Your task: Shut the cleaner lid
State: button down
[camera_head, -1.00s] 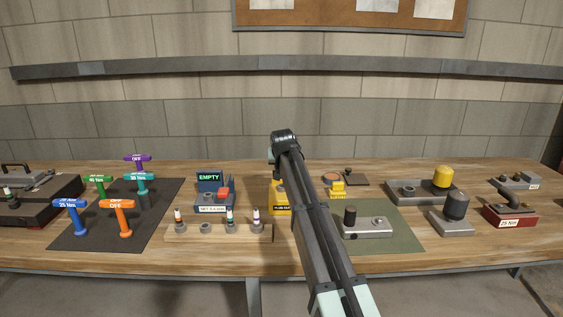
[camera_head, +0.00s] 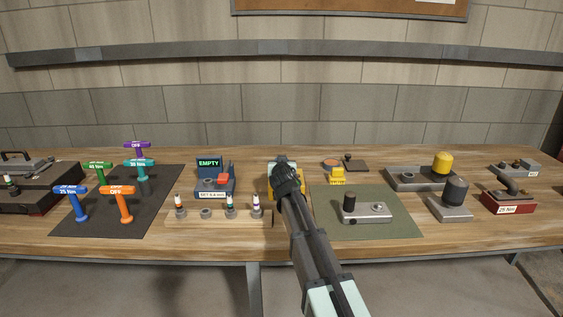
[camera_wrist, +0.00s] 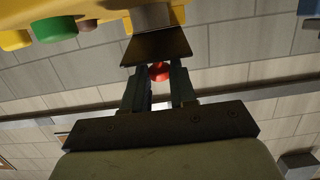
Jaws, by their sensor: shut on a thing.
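The yellow cleaner (camera_head: 273,187) stands near the middle of the bench, mostly hidden behind my arm in the head view. In the wrist view, part of a yellow body (camera_wrist: 95,10) with green and red-brown round parts shows at the top left. A dark flat piece (camera_wrist: 157,45), which looks like the lid, lies just beyond my fingertips. My gripper (camera_wrist: 159,80) is shut on a small red knob (camera_wrist: 159,70) at that piece. How far the lid stands open cannot be told. The fingertips are hidden in the head view.
A blue unit reading EMPTY (camera_head: 214,182) and a wooden plug rack (camera_head: 219,218) stand to the left. A green mat (camera_head: 365,230) with a grey block (camera_head: 366,211) lies to the right. Coloured T-handles (camera_head: 124,204) stand farther left. The bench's front strip is mostly clear.

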jog(key=shift+s+f+t, duration=0.2)
jog(key=shift+f+t, duration=0.3)
jog(key=shift+t, duration=0.3)
dwell(0.4)
jog(key=c, duration=0.9)
grip_release()
jog(key=shift+s, duration=0.1)
jog(key=s, duration=0.9)
jog(key=s+r, duration=0.1)
jog(key=s, duration=0.3)
jog(key=shift+s, duration=0.3)
jog(key=shift+c, duration=0.4)
